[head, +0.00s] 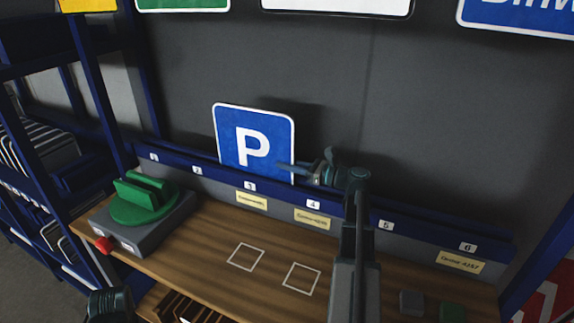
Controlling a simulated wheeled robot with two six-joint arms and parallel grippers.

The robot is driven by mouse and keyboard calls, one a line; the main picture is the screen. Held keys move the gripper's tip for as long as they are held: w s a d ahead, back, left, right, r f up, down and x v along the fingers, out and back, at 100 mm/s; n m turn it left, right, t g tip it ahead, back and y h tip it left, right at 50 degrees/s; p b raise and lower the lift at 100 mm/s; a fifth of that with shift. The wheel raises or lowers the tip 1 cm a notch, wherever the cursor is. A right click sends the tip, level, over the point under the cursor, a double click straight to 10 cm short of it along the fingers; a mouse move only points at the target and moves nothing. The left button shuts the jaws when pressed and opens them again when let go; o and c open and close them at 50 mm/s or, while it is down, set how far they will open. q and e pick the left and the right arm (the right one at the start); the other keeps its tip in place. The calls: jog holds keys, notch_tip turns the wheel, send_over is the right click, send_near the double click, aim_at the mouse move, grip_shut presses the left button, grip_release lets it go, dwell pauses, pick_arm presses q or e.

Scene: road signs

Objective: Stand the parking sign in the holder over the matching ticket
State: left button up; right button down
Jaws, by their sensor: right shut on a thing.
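The parking sign (255,143), a blue square with a white P and white rim, is upright at the blue holder rail (345,205), behind the number 3 plate. I cannot tell whether its lower edge is seated in the rail. My right gripper (290,168) is shut on the sign's lower right edge. Yellow tickets hang below the rail: one under 3 (252,201), one under 4 (312,219) and one under 6 (461,262). Their print is too small to read surely. My left gripper's fingers do not show.
A green slotted stand on a grey box (145,222) with a red button (104,244) is at the left of the wooden bench (205,252). Two white outlined squares mark the bench. Small grey (411,303) and green (452,312) blocks lie at the right.

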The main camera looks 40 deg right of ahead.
jog(key=shift+f, duration=0.15)
jog(key=c, duration=0.7)
grip_release()
jog(key=shift+s, duration=0.15)
jog(key=v, duration=1.3)
jog(key=shift+s+d+f, duration=0.1)
jog(key=shift+s+d, duration=0.1)
jog(key=shift+s, duration=0.05)
jog(key=shift+a, duration=0.1)
